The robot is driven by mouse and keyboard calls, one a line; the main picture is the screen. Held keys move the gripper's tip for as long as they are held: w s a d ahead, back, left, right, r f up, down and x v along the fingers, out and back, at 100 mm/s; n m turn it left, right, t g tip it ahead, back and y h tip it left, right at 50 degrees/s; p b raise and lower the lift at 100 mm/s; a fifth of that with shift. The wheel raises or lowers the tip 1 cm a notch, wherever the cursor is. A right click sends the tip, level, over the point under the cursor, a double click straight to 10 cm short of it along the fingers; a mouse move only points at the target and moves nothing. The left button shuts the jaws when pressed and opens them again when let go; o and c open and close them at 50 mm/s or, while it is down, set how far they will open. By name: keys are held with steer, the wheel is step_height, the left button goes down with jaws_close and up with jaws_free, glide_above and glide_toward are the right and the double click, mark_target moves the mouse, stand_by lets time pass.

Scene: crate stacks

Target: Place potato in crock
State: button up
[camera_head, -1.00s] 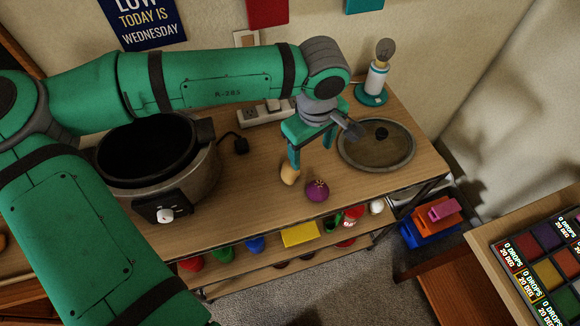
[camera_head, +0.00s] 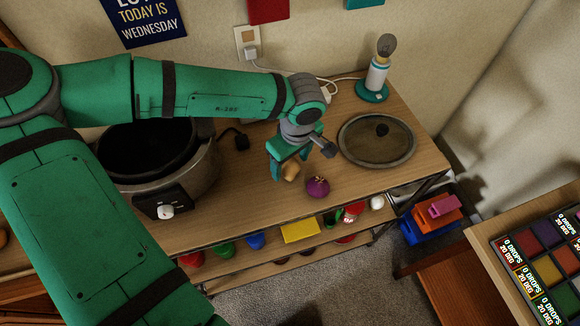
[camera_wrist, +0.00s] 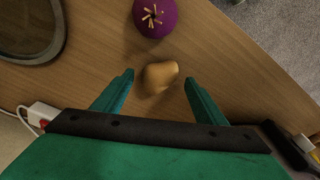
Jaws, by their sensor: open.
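The potato (camera_head: 291,172) is a small tan lump on the wooden table top, left of a purple onion-like vegetable (camera_head: 317,187). In the wrist view the potato (camera_wrist: 160,76) lies just ahead of my gripper (camera_wrist: 158,82), about midway between its two spread teal fingers. My gripper (camera_head: 288,168) is open and low over the table, with the potato partly hidden by it in the head view. The crock (camera_head: 150,160) is a dark-lined slow cooker with a grey outside and a front dial, at the left of the table. My arm covers part of its rim.
A round glass lid (camera_head: 377,140) lies right of my gripper. A lamp-like item (camera_head: 376,72) stands at the back. A power strip (camera_wrist: 42,114) shows in the wrist view. Several coloured items sit on the shelf below. The table between crock and potato looks clear.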

steer(key=shift+w+f, duration=0.15)
steer(key=shift+f, duration=0.75)
steer(key=shift+w, duration=0.1)
steer(key=c, duration=1.3)
steer(key=shift+r, duration=0.5)
step_height(320, 180, up, 2)
steer(key=shift+a+r, duration=0.15)
steer(key=shift+r, duration=0.05)
steer(key=s+a+r, duration=0.2)
steer(key=s+r, duration=0.1)
steer(key=s, duration=0.1)
steer(key=s+a+r, duration=0.2)
steer(key=s+r, duration=0.1)
steer(key=s, duration=0.1)
steer(key=s+a+r, duration=0.3)
steer(key=s, duration=0.1)
steer(key=shift+r, duration=0.35)
